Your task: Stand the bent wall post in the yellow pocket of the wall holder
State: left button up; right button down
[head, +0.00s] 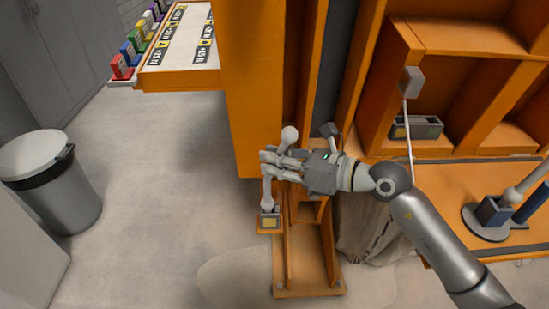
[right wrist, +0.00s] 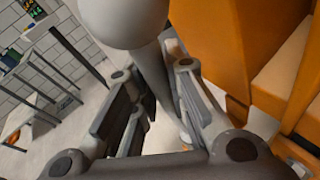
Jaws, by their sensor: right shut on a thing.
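The bent wall post (head: 267,188) is pale grey with a round knob at its upper end, and its shaft runs down from my gripper. In the right wrist view the knob and shaft (right wrist: 152,62) fill the top middle. My right gripper (head: 268,162) is shut on the post's upper part, below the knob. My left gripper is not in view.
Orange panels and a dark upright stand close behind my gripper. An orange shelf unit at right holds a grey holder (head: 425,128) with a yellow mark. A grey bin (head: 48,185) stands at left. A white-topped table (head: 178,45) with coloured blocks is upper left. Floor between is clear.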

aim_at(285, 133)
notch_tip(285, 133, up, 7)
jog(key=p, duration=0.5)
jog(key=shift+w+d+f, duration=0.2)
jog(key=shift+w+d, duration=0.05)
jog(key=shift+w, duration=0.2)
jog(key=shift+p, duration=0.3)
jog(key=shift+m+t, duration=0.3)
notch_tip(285, 133, up, 4)
jog(key=p, duration=0.8)
jog(key=shift+s+r, duration=0.1)
jog(key=shift+r, duration=0.1)
jog(key=shift+f, duration=0.15)
